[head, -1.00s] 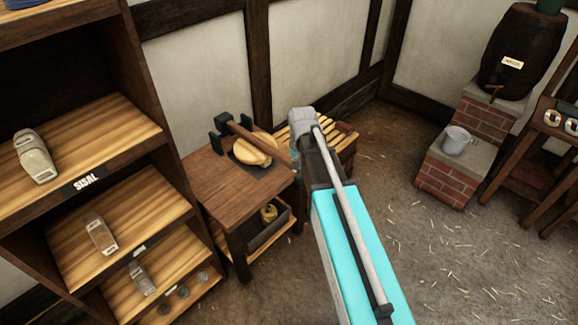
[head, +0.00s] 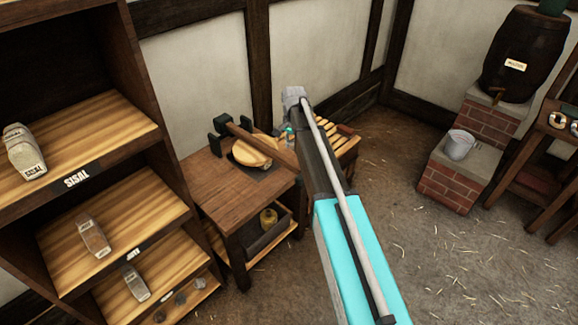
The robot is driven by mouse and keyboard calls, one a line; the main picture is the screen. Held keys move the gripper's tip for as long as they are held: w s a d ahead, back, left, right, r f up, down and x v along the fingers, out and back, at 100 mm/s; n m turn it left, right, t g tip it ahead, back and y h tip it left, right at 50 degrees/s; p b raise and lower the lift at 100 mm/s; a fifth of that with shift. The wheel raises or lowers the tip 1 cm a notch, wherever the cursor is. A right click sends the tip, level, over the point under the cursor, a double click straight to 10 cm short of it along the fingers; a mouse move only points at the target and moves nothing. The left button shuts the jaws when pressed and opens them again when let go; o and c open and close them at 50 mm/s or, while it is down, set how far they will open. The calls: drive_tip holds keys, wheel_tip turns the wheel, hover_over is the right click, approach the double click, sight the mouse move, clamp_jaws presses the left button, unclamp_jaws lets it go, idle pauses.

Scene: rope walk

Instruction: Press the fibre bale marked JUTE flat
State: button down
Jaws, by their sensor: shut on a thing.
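A tan rounded bundle (head: 252,153) lies on a dark plate on the small wooden table, under a wooden lever (head: 262,144). No JUTE mark can be read on it, and I cannot tell how far it is pressed. The lever is hinged at a dark post (head: 221,136) on the left and slopes down to the right. Its right end runs to my arm's left edge. My forearm covers the area beyond it, so my gripper's jaws are hidden. Only a small teal part of my wrist shows left of the forearm.
A shelf unit on the left holds a bale marked SISAL (head: 24,152) and two smaller wrapped pieces (head: 93,236) with unreadable marks. A slatted wooden stand (head: 345,141) is behind my arm. A metal cup (head: 459,145) and barrel (head: 527,53) stand right. The straw-strewn floor between is clear.

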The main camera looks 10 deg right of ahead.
sight(290, 163)
drive_tip(key=shift+f, duration=0.1)
idle(0.3)
drive_tip(key=f+b, duration=0.6)
drive_tip(key=shift+s+a+f, duration=0.15)
drive_tip(key=shift+s+a, duration=0.1)
drive_tip(key=shift+s, duration=0.05)
drive_tip(key=shift+s+f+b, duration=0.1)
drive_tip(key=shift+s+b, duration=0.05)
drive_tip(key=shift+b, duration=0.35)
drive_tip(key=shift+s, duration=0.2)
drive_tip(key=shift+f, duration=0.1)
drive_tip(key=shift+s+f+b, duration=0.25)
drive_tip(key=shift+f+b, duration=0.1)
drive_tip(key=shift+b, duration=0.35)
drive_tip(key=c, duration=1.3)
unclamp_jaws()
drive_tip(key=shift+w+f+b, duration=0.2)
drive_tip(key=shift+f+b, duration=0.6)
drive_tip(key=shift+f, duration=0.3)
drive_tip(key=shift+w+f+b, duration=0.1)
drive_tip(key=shift+f+b, duration=0.45)
drive_tip(key=shift+b, duration=0.1)
clamp_jaws()
